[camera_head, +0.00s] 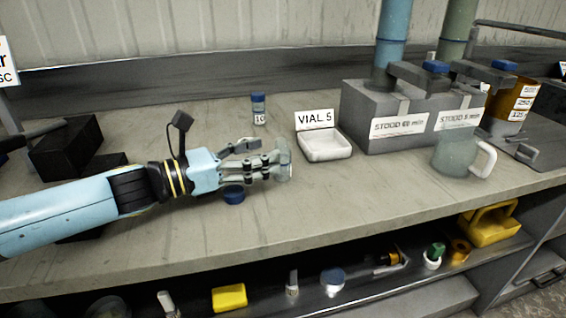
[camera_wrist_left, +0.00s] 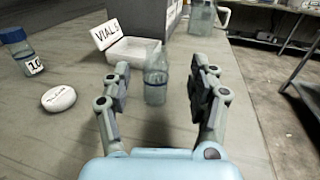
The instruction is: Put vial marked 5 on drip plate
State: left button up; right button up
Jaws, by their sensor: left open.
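The drip plate is a white square dish (camera_head: 325,149) with a card reading "VIAL 5" (camera_head: 314,119) at its back; it also shows in the left wrist view (camera_wrist_left: 132,53). A clear vial without a visible cap (camera_head: 284,166) stands at my left gripper's fingertips, left of and nearer than the dish. In the left wrist view this vial (camera_wrist_left: 155,82) is between the open fingers of my left gripper (camera_wrist_left: 178,88). I can read no number on it. A blue-capped vial marked 10 (camera_head: 259,110) stands upright farther back. My right gripper is not in view.
A blue cap (camera_head: 233,195) lies below my left gripper. A white round piece (camera_wrist_left: 58,98) lies left of it in the wrist view. Grey stands (camera_head: 378,118) and a mug (camera_head: 457,153) are at the right. The bench front is clear.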

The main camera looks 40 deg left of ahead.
aim_at(276, 148)
pick_arm(q)
jog(key=p+x, duration=0.1)
jog(key=x, duration=0.3)
jog(key=shift+w+a+r+p, duration=0.1)
jog(key=shift+w+p, duration=0.2)
jog(key=shift+p, duration=0.1)
jog(key=shift+w, duration=0.25)
jog(key=shift+c, duration=0.2)
grip_shut()
